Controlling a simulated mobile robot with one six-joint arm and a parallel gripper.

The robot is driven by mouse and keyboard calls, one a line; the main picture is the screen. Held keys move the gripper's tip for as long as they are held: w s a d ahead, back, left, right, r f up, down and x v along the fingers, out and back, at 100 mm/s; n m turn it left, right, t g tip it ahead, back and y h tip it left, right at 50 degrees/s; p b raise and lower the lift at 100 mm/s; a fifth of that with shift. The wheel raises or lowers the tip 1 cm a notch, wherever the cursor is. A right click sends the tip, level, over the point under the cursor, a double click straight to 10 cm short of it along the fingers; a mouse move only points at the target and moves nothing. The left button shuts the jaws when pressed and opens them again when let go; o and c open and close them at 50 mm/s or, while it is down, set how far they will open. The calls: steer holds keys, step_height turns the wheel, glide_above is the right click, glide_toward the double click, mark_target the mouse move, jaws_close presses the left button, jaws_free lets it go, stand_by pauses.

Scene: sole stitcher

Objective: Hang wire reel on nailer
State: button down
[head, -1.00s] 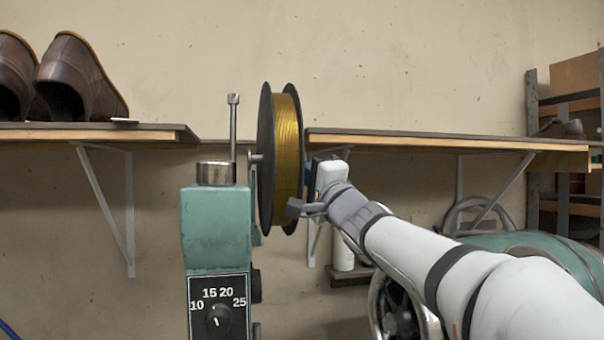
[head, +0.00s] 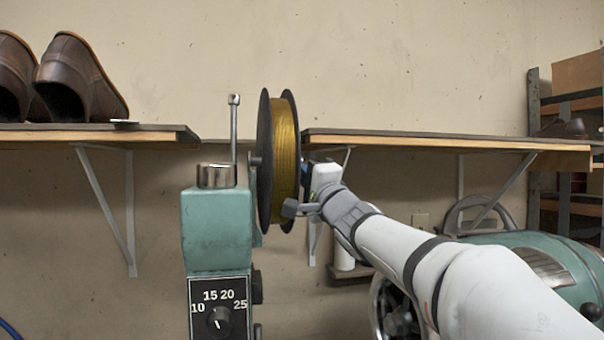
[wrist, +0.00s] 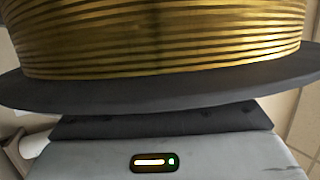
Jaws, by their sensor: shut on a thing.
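The wire reel (head: 285,160), gold wire between two black flanges, stands upright on edge in the head view. My gripper (head: 304,190) is shut on the reel from its right side. The wrist view shows the reel's wire (wrist: 160,38) and near flange (wrist: 160,90) close up; the fingertips are hidden there. The green nailer (head: 217,228), with a numbered dial, stands at the left of the reel. A short grey pin (head: 255,161) shows at the reel's left face, near its middle height. Whether the pin enters the reel's hub is hidden.
A thin metal post (head: 233,135) rises from the nailer just left of the reel. Wall shelves lie behind at left (head: 90,136) and right (head: 420,143); brown shoes (head: 82,82) stand on the left one. A green machine (head: 540,262) is at lower right.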

steer(key=shift+w+a+r, duration=0.1)
steer(key=shift+w+a, duration=0.1)
steer(key=shift+w, duration=0.7)
steer(key=shift+w+a, duration=0.15)
steer(key=shift+w, duration=0.7)
steer(key=shift+w+a+r, duration=0.1)
steer(key=shift+w+a, duration=0.1)
steer(key=shift+w, duration=0.7)
steer(key=shift+w+f, duration=0.1)
steer(key=shift+f, duration=0.05)
steer(key=shift+f+b, duration=0.8)
steer(key=shift+f, duration=0.8)
steer(key=shift+f, duration=0.35)
